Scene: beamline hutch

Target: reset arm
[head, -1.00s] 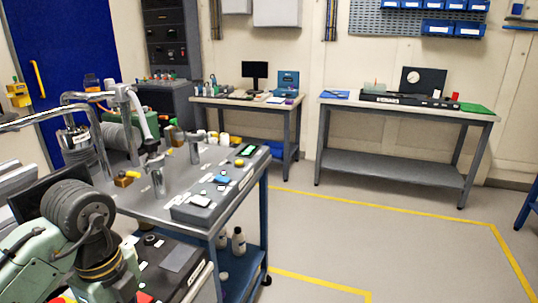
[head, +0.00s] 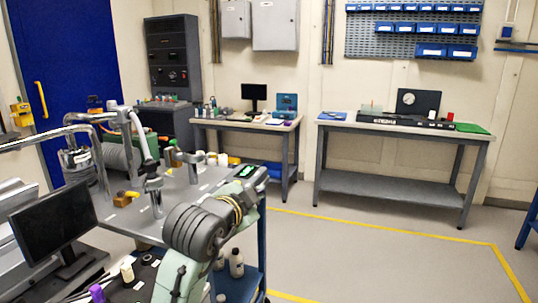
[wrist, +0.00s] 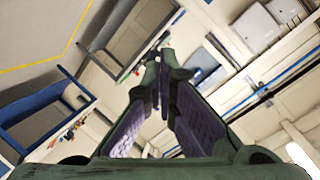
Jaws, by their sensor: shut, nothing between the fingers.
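My gripper (wrist: 160,62) shows in the wrist view, with its two dark padded fingers running up the picture and meeting at the tips. It is shut and holds nothing. The wrist view is tilted, with walls, benches and floor lying far beyond the fingers. In the head view, my green-grey arm with a dark ribbed joint rises at the bottom centre, in front of the steel cart (head: 205,190). The gripper itself cannot be made out in the head view.
A black monitor (head: 55,222) stands at the lower left. Metal pipes and a coiled fitting (head: 78,162) stand at the cart's left. Two benches stand along the back wall, the right one (head: 400,128) holding a black panel. The yellow-lined floor (head: 350,255) on the right is clear.

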